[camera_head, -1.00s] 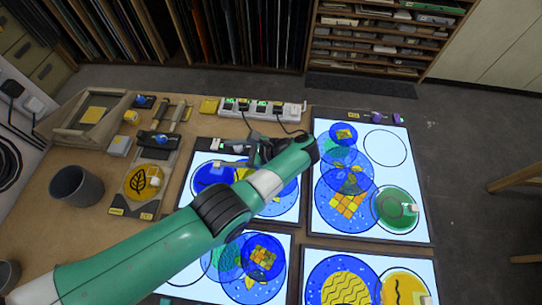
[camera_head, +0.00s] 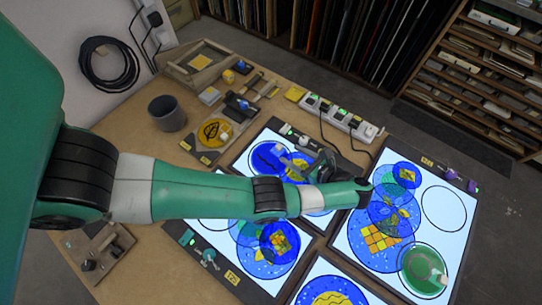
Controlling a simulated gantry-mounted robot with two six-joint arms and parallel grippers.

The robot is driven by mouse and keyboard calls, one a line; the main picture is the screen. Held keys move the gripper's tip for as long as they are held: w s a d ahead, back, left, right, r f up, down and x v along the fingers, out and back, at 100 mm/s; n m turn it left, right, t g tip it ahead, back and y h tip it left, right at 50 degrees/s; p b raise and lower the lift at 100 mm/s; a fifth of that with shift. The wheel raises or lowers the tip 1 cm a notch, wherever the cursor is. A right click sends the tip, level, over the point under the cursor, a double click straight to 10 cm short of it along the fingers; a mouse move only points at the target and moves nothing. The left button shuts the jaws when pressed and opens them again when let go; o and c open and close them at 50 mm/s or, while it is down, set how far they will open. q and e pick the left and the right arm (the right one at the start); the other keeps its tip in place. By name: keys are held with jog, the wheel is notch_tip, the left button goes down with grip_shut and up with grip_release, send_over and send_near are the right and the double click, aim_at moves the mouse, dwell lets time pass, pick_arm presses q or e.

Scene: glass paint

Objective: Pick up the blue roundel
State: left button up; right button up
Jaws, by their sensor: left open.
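Several blue roundels lie on lit white panels. One dark blue roundel (camera_head: 265,158) with a black line on it lies on the upper left panel (camera_head: 243,163). My left gripper (camera_head: 290,160) is open above that panel, just right of this roundel, and seems to hold nothing. My forearm hides much of the panel's lower part. Overlapping blue roundels (camera_head: 388,205) lie on the right panel (camera_head: 451,238), beside a green roundel (camera_head: 424,268). More blue roundels (camera_head: 283,240) lie on the lower left panel. I cannot tell which blue roundel is meant. My right gripper is not in view.
A wooden tray (camera_head: 200,62) stands at the back. The right panel has an empty circle outline (camera_head: 444,208).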

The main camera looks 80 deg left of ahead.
aim_at(281, 147)
pick_arm(q)
jog(key=b+x, duration=0.2)
jog(key=x, duration=0.3)
jog(key=shift+w+f, duration=0.1)
jog(key=shift+a, duration=0.25)
grip_shut()
